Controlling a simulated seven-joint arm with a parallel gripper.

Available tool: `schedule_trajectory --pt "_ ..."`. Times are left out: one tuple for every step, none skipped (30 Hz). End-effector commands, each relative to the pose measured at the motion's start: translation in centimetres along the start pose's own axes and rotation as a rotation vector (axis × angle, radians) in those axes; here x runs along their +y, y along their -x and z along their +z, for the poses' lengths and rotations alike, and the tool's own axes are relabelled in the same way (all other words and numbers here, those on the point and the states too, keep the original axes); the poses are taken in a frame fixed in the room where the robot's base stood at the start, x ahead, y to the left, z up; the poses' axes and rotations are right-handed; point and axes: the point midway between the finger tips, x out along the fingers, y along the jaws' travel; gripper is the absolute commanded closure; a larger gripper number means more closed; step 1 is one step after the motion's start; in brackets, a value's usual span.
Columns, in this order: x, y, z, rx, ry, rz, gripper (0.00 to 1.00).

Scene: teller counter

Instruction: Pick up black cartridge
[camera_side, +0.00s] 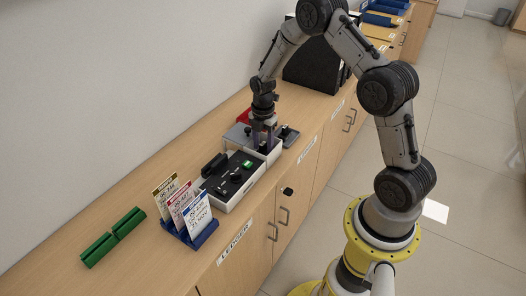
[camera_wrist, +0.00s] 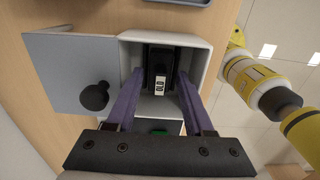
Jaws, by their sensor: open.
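In the wrist view, the black cartridge (camera_wrist: 158,60) sits inside an open white box (camera_wrist: 209,60), with a white label marked "OLD" on it. The box's grey lid or door (camera_wrist: 72,72), with a round black knob, stands open at left. My gripper (camera_wrist: 156,78) is open, its two purple fingers reaching into the box on either side of the cartridge. I cannot tell whether they touch it. In the side view, my gripper (camera_side: 264,143) points down into the white box (camera_side: 274,155) on the counter; the cartridge is hidden there.
A device with a black panel (camera_side: 232,180) stands beside the box. A blue holder (camera_side: 190,236) with several cards and green bars (camera_side: 112,237) lie nearer on the wooden counter (camera_side: 60,262). A dark cabinet (camera_side: 308,72) stands behind. The wall borders the left side.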

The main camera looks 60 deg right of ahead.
Motion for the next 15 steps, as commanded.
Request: schedule_trajectory --pt "-0.01 -0.29 0.01 0.0 0.0 0.0 0.47" --pt "-0.01 -0.36 0.02 0.0 0.0 0.0 0.47" --pt "0.0 -0.4 0.02 0.0 0.0 0.0 0.47" --pt "0.01 -0.41 0.03 0.0 0.0 0.0 0.47" --pt "0.01 -0.4 0.03 0.0 0.0 0.001 0.47" --pt "0.01 -0.39 0.03 0.0 0.0 0.001 0.47" --pt "0.01 -0.38 0.03 0.0 0.0 0.001 0.47" --pt "0.01 -0.38 0.03 0.0 0.0 0.001 0.47" --pt "0.01 -0.37 0.04 0.0 0.0 0.001 0.53" --pt "0.01 -0.37 0.04 0.0 0.0 0.001 0.58" --pt "0.0 -0.37 0.04 0.0 0.0 0.001 0.64" --pt "0.0 -0.36 0.04 0.0 0.0 0.001 0.71" --pt "0.0 -0.36 0.03 0.0 0.0 0.001 0.76" --pt "0.01 -0.36 0.04 0.0 0.0 0.001 0.82" --pt "0.0 -0.35 0.04 0.0 0.0 0.001 0.89"
